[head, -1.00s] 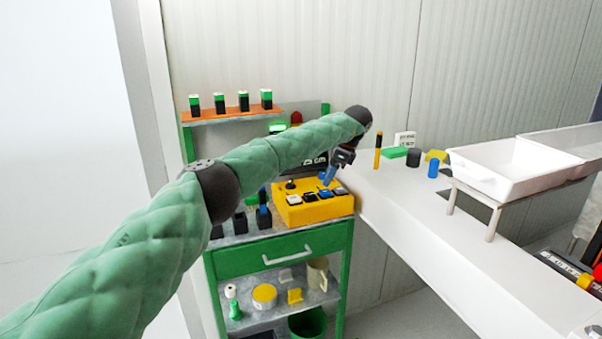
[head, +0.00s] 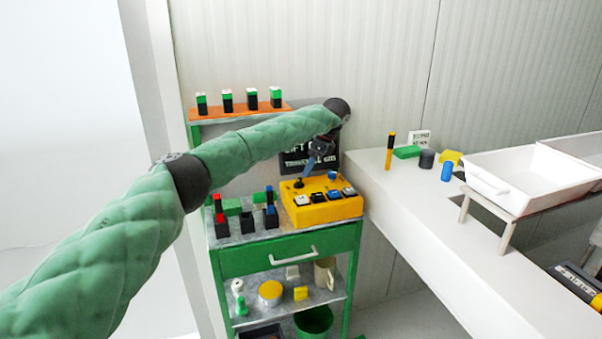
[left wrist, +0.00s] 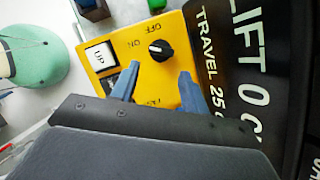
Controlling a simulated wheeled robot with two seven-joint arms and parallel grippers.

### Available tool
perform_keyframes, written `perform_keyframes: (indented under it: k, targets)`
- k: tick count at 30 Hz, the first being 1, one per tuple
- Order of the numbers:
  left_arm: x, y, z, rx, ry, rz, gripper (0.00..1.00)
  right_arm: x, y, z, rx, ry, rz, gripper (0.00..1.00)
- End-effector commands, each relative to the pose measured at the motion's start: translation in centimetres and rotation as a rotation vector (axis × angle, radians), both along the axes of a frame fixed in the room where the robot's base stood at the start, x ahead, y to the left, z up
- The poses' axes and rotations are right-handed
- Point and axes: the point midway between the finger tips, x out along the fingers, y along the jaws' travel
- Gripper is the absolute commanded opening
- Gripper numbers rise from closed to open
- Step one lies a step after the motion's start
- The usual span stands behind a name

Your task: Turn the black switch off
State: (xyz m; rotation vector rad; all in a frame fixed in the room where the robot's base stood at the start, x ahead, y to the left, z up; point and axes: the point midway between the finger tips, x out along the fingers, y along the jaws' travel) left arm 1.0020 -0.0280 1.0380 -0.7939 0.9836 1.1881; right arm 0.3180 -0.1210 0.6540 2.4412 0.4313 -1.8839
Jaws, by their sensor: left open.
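The black switch is a round rotary knob (head: 298,183) at the back left of the yellow control box (head: 322,211). In the left wrist view the knob (left wrist: 160,49) sits beside the printed words ON and OFF, with a small white mark on its face. My left gripper (head: 309,164) is above the back of the box, close to the knob. In the left wrist view its blue fingers (left wrist: 160,71) are open and empty, and the knob lies just beyond and between their tips. Contact is not visible. My right gripper is not in view.
The box also has several push buttons, one a white UP button (left wrist: 100,56), and a blue knob (head: 333,176). A black LIFT sign (left wrist: 232,70) stands close behind the box. Several dark blocks stand left of the box on the green cart (head: 285,240).

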Motion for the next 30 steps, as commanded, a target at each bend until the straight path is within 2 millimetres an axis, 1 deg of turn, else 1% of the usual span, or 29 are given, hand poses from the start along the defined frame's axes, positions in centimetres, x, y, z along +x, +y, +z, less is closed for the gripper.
perform_keyframes:
  k: [1,2,3,6,12,16,24,25,29,30]
  targets:
    - [0.2,1.0,0.2,0.000,0.001,0.003,0.45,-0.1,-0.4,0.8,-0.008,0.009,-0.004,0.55]
    - [0.3,1.5,0.2,0.000,0.001,0.003,0.45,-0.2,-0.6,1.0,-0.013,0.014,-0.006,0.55]
    - [0.3,1.6,-0.7,0.001,0.003,0.001,0.45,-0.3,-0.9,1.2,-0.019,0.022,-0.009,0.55]
    - [0.4,2.1,-2.1,0.000,0.002,0.001,0.45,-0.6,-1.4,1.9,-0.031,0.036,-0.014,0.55]
    - [0.6,2.8,-4.0,0.000,0.000,0.000,0.45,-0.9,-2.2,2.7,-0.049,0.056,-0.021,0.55]
    - [0.6,3.0,-4.5,0.000,0.000,0.000,0.45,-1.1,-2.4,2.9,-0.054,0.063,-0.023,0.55]
    - [0.7,3.0,-4.7,0.000,-0.001,0.000,0.45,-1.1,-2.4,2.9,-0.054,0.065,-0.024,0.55]
    - [0.7,3.0,-4.7,0.000,-0.001,0.000,0.42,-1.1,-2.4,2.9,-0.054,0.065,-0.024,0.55]
    - [0.7,3.0,-4.6,0.000,-0.001,0.001,0.16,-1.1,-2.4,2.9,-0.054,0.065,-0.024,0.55]
    - [0.7,3.0,-4.6,0.000,-0.001,0.001,0.14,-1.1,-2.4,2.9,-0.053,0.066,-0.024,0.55]
